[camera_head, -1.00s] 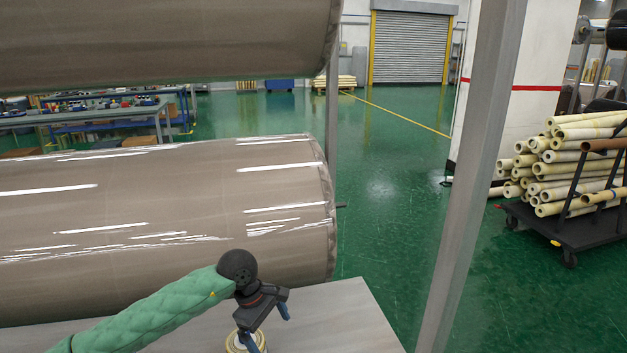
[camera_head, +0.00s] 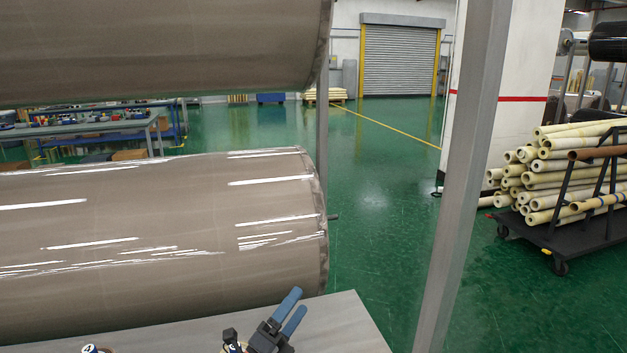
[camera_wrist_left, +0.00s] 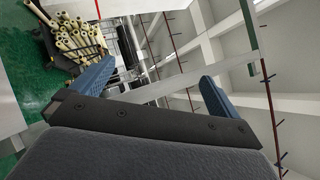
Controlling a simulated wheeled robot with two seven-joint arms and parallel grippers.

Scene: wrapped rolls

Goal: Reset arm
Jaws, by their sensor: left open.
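My left gripper (camera_head: 299,301) is open, with two blue fingers pointing up and right above the grey table top (camera_head: 345,325) near the bottom of the head view. Nothing shows between the fingers. In the left wrist view the open fingers (camera_wrist_left: 158,70) stand wide apart with only background between them. A small round item, partly cut off, lies behind the gripper's left side at the bottom edge. My right gripper is not in view.
A large wrapped roll (camera_head: 170,235) lies just behind the table, with another (camera_head: 160,45) above it. A grey upright post (camera_head: 465,180) stands at right. A cart of pale tubes (camera_head: 570,175) is beyond it. Green floor between is clear.

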